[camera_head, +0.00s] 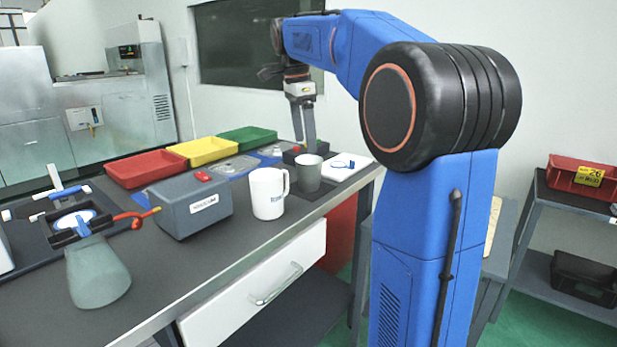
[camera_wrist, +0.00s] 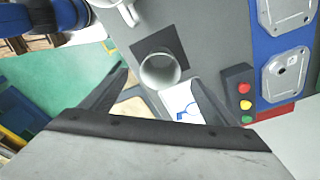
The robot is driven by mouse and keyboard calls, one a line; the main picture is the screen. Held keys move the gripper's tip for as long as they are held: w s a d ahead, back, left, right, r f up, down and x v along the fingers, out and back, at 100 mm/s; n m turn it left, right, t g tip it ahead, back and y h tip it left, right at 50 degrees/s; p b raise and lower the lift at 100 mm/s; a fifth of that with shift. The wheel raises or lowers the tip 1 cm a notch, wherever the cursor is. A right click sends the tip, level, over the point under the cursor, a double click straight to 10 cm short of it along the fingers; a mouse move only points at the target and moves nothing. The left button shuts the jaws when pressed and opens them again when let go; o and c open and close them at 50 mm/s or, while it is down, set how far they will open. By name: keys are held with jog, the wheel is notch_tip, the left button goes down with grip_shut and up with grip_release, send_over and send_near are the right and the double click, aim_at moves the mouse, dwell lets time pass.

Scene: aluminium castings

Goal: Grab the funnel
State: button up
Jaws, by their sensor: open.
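A grey-green tapered vessel (camera_head: 98,272), wider at its base, stands at the front left of the bench; it is the most funnel-like thing here, but I cannot be sure that it is the funnel. My gripper (camera_head: 304,142) is far to its right, pointing down above a grey cup (camera_head: 308,174). In the wrist view my gripper (camera_wrist: 160,76) has its fingers apart, with nothing held. There the grey cup (camera_wrist: 160,72) stands on a dark square between the fingers in the picture, below them. The tapered vessel is outside the wrist view.
A white mug (camera_head: 268,194) and a grey box (camera_head: 190,207) stand between the cup and the vessel. Clamp-like parts (camera_head: 80,222) sit behind the vessel. Red (camera_head: 146,168), yellow (camera_head: 202,151) and green (camera_head: 246,138) trays line the back. A button box (camera_wrist: 238,92) is near the cup.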

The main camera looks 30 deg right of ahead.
aim_at(309, 167)
jog(key=shift+s+d+f, duration=0.1)
jog(key=shift+d+f, duration=0.15)
jog(key=shift+f, duration=1.3)
jog(key=shift+w+d+f, duration=0.1)
jog(key=shift+d+f, duration=0.1)
jog(key=shift+f, duration=1.4)
jog(key=shift+s+d+f, duration=0.1)
jog(key=shift+d+f, duration=0.15)
jog(key=shift+f, duration=1.3)
jog(key=c, duration=1.2)
